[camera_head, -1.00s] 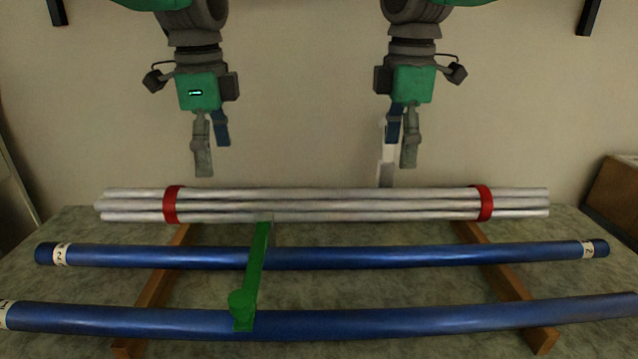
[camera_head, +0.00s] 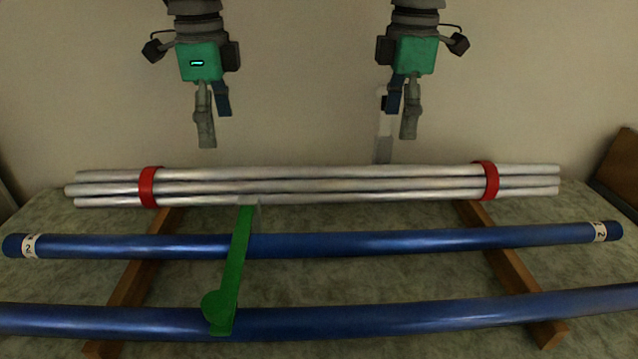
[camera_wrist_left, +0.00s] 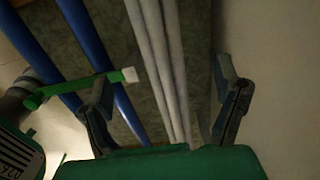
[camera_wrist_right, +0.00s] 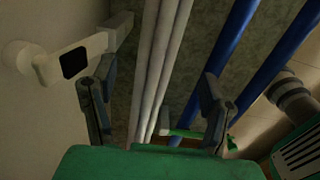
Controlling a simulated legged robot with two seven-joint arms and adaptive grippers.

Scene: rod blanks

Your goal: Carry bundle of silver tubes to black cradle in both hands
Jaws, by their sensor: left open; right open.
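The bundle of silver tubes (camera_head: 320,185) lies across the table, bound by a red band near each end. It also shows in the left wrist view (camera_wrist_left: 160,60) and the right wrist view (camera_wrist_right: 160,60). My left gripper (camera_head: 215,128) is open and empty above the bundle, left of its middle. My right gripper (camera_head: 402,122) is open and empty above the bundle, right of its middle. In both wrist views the tubes pass between the spread fingers without contact. I cannot make out a black cradle in these frames.
Two long blue tubes (camera_head: 420,241) (camera_head: 420,311) lie in front of the bundle on wooden rails (camera_head: 135,270). A green bar (camera_head: 235,262) crosses them. A pale post (camera_head: 383,140) stands behind the bundle near my right gripper; it also shows in the right wrist view (camera_wrist_right: 80,57).

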